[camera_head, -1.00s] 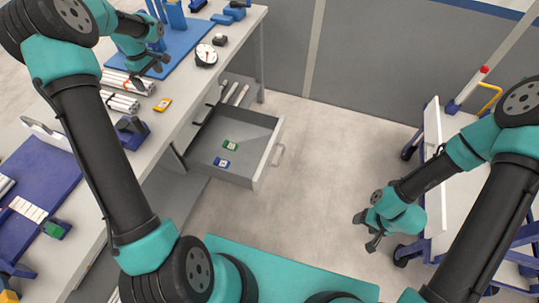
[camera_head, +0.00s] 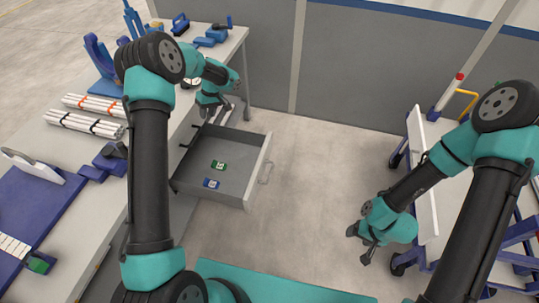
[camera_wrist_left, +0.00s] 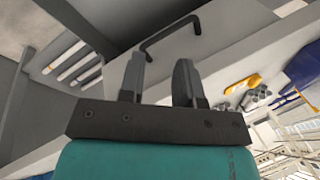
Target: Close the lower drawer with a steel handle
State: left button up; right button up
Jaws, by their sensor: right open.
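A grey drawer (camera_head: 190,186) stands open below the worktop, with a green item and a blue item inside. Its pale steel handle (camera_head: 265,172) is on the front at the right. My left gripper (camera_head: 212,118) is at the worktop edge, above and behind the open drawer, away from the steel handle. In the left wrist view its two fingers (camera_wrist_left: 158,80) are apart with nothing visible between them. A dark bar handle (camera_wrist_left: 168,36) on a grey front shows beyond them. My right gripper (camera_head: 360,247) is open and empty over the floor at the right.
A compartment with light rods (camera_wrist_left: 75,62) shows beside the dark handle in the left wrist view. The worktop (camera_head: 75,200) carries bundled pipes (camera_head: 85,122) and blue fixtures. A white and blue cart (camera_head: 425,190) stands right. The floor (camera_head: 310,160) right of the drawer is clear.

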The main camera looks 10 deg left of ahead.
pick_arm(q)
jog(key=w+d+f+m+y, duration=0.1)
jog(key=d+f+m, duration=0.1)
jog(key=d, duration=0.4)
jog(key=w+d+f+m+y, duration=0.1)
jog(key=d+f, duration=0.2)
jog(key=d, duration=0.3)
jog(key=w+d+f+m+y, duration=0.1)
jog(key=d+f+m, duration=0.1)
jog(key=d, duration=0.5)
jog(key=shift+f+m+y, duration=0.3)
jog(key=shift+f, duration=0.2)
grip_shut()
jog(key=s+d+f+m+t+y, duration=0.1)
jog(key=d+f+m, duration=0.1)
jog(key=d, duration=0.7)
jog(key=s+d+f+m+t+y, duration=0.1)
jog(key=d+f+m+t+y, duration=0.1)
jog(key=d+f, duration=0.3)
jog(key=d+m, duration=0.1)
jog(key=d, duration=0.3)
jog(key=shift+s+m, duration=0.25)
jog(key=shift+m, duration=0.05)
jog(key=shift+f, duration=0.1)
